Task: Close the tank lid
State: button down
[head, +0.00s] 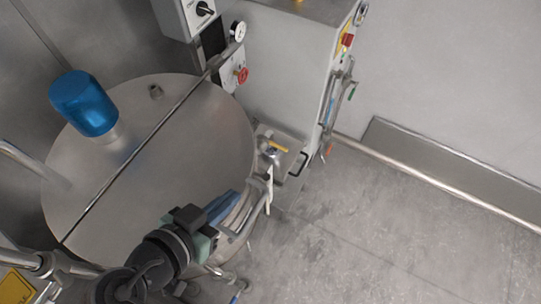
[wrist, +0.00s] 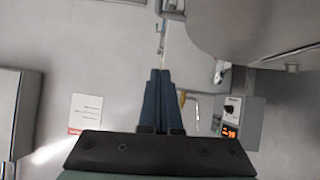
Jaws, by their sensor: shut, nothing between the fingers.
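The round steel tank top in the head view is split by a dark straight seam. The tank lid (head: 195,145) is the half right of the seam; it looks about level with the other half (head: 75,165), which carries a blue cylinder (head: 83,103). My gripper (head: 232,203) is at the lid's lower right rim, near a bent metal handle (head: 247,220); whether it touches either is unclear. In the wrist view my gripper (wrist: 160,75) has its blue fingers together, with nothing between them. A curved metal surface (wrist: 250,30) fills the upper right there; it may be the tank.
A grey machine cabinet (head: 285,55) with a gauge (head: 238,30) and a red knob (head: 242,75) stands behind the tank. A rail (head: 430,182) runs along the wall at right. The floor (head: 380,230) at lower right is clear. A control box (wrist: 238,120) shows in the wrist view.

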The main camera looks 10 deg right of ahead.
jog(key=p, duration=0.5)
send_over(256, 186)
jog(key=s, duration=0.2)
jog(key=shift+s+f, duration=0.2)
jog(key=shift+f, duration=4.4)
jog(key=shift+b, duration=0.3)
